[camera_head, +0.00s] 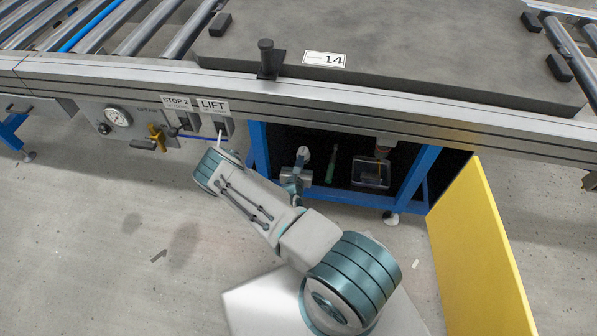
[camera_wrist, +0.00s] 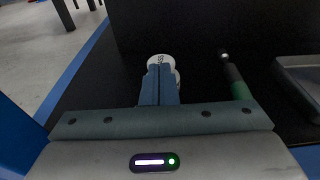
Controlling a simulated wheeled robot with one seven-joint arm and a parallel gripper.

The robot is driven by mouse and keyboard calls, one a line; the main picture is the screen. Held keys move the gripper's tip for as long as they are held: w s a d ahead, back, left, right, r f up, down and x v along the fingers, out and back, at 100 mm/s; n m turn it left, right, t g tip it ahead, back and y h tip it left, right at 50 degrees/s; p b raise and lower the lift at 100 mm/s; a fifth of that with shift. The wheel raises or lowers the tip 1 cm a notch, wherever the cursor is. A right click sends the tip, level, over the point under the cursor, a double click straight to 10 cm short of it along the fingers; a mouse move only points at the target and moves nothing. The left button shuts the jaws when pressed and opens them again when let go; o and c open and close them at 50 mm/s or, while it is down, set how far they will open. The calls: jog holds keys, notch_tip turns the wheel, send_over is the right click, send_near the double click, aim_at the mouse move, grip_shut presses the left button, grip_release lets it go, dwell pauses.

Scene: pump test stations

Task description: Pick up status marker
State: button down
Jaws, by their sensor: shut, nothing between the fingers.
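A white round-topped object (camera_wrist: 160,60) with dark lettering stands just beyond my fingertips in the wrist view; it may be the status marker, but its lettering is too small to read. My fingers partly cover it. My gripper (camera_wrist: 160,72) is shut, with its two blue fingers together and nothing held between them. In the head view my arm reaches into the open cabinet under the conveyor, and a pale round object (camera_head: 303,154) shows at its end; the fingers cannot be made out there.
A blue cabinet post (camera_head: 259,150) stands close on the left. A yellow door panel (camera_head: 480,245) stands open at the right. The conveyor rail (camera_head: 330,98) runs above.

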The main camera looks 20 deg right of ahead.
aim_at(303, 153)
jog(key=x, duration=0.1)
jog(key=b+x, duration=0.1)
jog(key=x, duration=0.3)
jog(key=shift+w+d+r+b, duration=0.15)
jog(key=shift+w+r+b, duration=0.05)
jog(key=shift+r+b, duration=0.1)
jog(key=shift+f+b, duration=0.45)
jog(key=shift+f, duration=0.25)
jog(key=shift+s+f, duration=0.1)
